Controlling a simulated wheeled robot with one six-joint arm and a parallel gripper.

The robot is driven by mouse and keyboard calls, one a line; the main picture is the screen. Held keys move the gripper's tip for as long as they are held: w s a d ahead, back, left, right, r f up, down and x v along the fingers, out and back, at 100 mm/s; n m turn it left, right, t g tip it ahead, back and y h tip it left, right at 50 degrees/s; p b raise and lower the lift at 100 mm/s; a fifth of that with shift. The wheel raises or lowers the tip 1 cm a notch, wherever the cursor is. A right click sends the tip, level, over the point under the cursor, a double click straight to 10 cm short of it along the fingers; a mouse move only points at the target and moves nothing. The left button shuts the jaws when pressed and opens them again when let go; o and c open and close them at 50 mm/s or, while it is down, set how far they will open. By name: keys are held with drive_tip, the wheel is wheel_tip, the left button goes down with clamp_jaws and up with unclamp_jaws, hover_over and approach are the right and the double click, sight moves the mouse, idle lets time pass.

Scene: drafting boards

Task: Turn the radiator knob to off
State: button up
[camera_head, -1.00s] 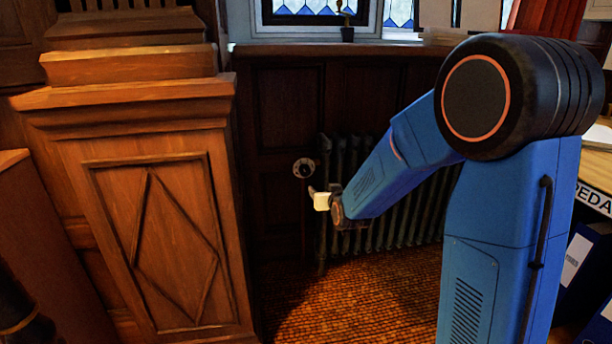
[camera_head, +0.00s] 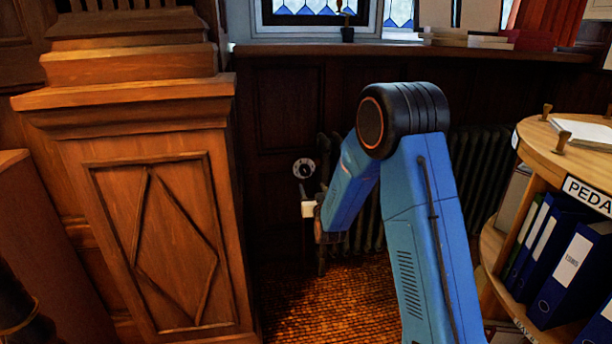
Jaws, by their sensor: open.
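The radiator knob (camera_head: 304,168) is a small round dial with a pale rim and dark centre, at the left end of the dark ribbed radiator (camera_head: 478,165) under the window sill. My gripper (camera_head: 306,196) is small in the picture, just below the knob. Its pale part shows at the end of my blue arm, and it looks empty. It is apart from the knob in the picture; the distance in depth is hard to tell. My arm covers the middle of the radiator.
A carved wooden post (camera_head: 150,230) stands close on the left. A round wooden shelf (camera_head: 575,150) with blue binders (camera_head: 570,265) stands on the right. Brown carpet (camera_head: 320,305) lies clear in front of the radiator.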

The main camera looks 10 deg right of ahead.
sight(306, 173)
drive_tip(key=w, duration=1.3)
drive_tip(key=shift+w, duration=0.3)
drive_tip(key=c, duration=1.1)
